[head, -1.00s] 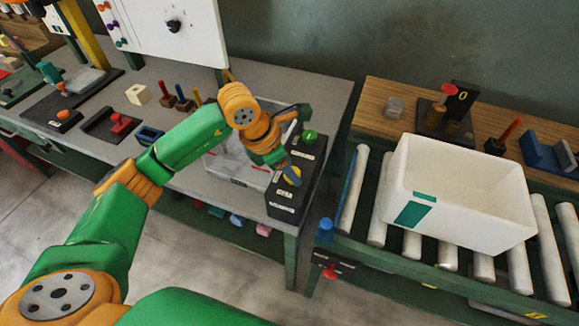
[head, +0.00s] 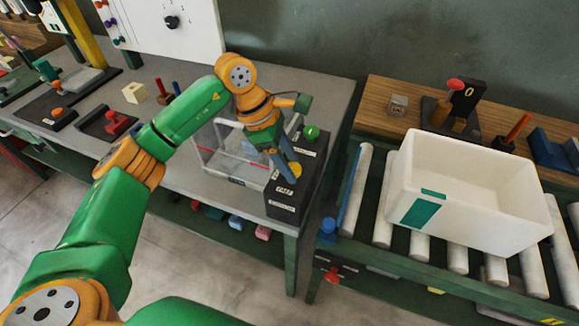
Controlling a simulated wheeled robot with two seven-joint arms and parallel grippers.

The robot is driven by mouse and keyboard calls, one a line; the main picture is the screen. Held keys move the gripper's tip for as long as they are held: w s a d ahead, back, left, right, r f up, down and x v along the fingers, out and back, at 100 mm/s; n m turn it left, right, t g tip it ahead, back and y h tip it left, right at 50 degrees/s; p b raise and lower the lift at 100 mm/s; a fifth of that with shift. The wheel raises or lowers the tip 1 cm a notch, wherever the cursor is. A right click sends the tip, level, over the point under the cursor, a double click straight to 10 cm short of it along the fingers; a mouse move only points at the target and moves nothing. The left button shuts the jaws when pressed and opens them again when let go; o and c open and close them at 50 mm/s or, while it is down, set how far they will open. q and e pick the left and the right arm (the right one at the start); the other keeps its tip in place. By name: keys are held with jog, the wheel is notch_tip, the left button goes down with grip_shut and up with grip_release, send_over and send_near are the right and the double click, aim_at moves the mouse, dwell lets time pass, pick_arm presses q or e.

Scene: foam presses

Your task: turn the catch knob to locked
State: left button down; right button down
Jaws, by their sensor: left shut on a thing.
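A yellow knob (head: 296,170) sits on top of a black control box (head: 284,197) at the right end of the grey workbench. I take it to be the catch knob. My left gripper (head: 289,172) points down at the box, its blue-grey fingers shut on the yellow knob and partly hiding it. The knob's pointer and exact setting cannot be read. A green button (head: 311,132) is on the same box, behind the knob. Pale labels on the box are too small to read. My right gripper is not in view.
A clear-walled case (head: 218,153) stands left of the box. A white crate (head: 475,195) rests on the roller conveyor to the right. A red stamp (head: 116,123) and a cream block (head: 136,92) are further left on the bench. A white panel (head: 190,40) stands behind.

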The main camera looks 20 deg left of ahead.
pick_arm(q)
jog(key=m+g, duration=0.1)
jog(key=m, duration=0.2)
jog(key=shift+w+r, duration=0.1)
jog(key=shift+w, duration=0.05)
jog(key=m+g, duration=0.1)
jog(key=m, duration=0.1)
jog(key=shift+w+m, duration=0.1)
jog(key=shift+m, duration=0.2)
jog(key=m+g+p, duration=0.1)
jog(key=m, duration=0.3)
jog(key=shift+d+r+y, duration=0.1)
jog(key=shift+y, duration=0.2)
jog(key=shift+w+m+g+y+p, duration=0.1)
jog(key=shift+m+g+y+p, duration=0.3)
jog(key=shift+m, duration=0.8)
jog(key=shift+c, duration=1.8)
grip_release()
